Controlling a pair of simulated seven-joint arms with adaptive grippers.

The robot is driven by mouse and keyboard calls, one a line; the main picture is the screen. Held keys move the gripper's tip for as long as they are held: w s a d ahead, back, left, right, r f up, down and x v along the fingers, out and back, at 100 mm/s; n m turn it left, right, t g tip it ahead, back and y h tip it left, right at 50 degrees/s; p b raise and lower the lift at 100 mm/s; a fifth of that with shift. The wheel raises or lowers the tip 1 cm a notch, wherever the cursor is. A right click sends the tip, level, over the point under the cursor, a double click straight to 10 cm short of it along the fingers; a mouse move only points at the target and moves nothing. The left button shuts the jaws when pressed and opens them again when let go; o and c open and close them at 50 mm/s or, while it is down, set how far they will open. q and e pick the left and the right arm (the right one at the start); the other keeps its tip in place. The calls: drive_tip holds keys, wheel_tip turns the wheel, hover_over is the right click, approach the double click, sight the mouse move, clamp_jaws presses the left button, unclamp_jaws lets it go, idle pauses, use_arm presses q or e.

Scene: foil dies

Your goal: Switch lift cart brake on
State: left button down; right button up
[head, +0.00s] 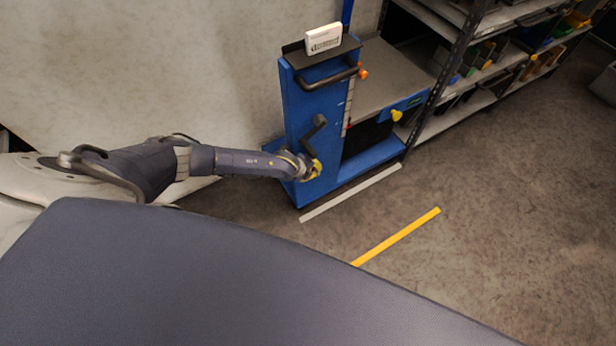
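The blue lift cart (303,95) stands upright against the pale wall, with a grey platform (385,77) on its right side. A black push handle (330,78) crosses its top, with an orange knob (363,73) at the handle's right end. A black crank-like lever (314,133) is on its front face. A yellow knob (396,115) sits on the platform's front edge. Which part is the brake, I cannot tell. My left gripper (312,171) is at the cart's lower front, just below the black lever; its fingers are too small to read, and contact is unclear. My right gripper is out of view.
A white labelled box (323,39) rests on the cart's top shelf. A metal rack (480,60) with bins stands right of the cart. White (350,193) and yellow (397,237) strips mark the floor. The floor at right is clear.

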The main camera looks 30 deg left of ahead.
use_arm(q)
drive_tip(key=shift+a, duration=0.1)
drive_tip(key=s+f+v, duration=0.1)
drive_tip(key=v, duration=1.1)
drive_tip(key=shift+s+a, duration=0.5)
drive_tip(key=shift+s, duration=0.05)
drive_tip(key=shift+r, duration=0.1)
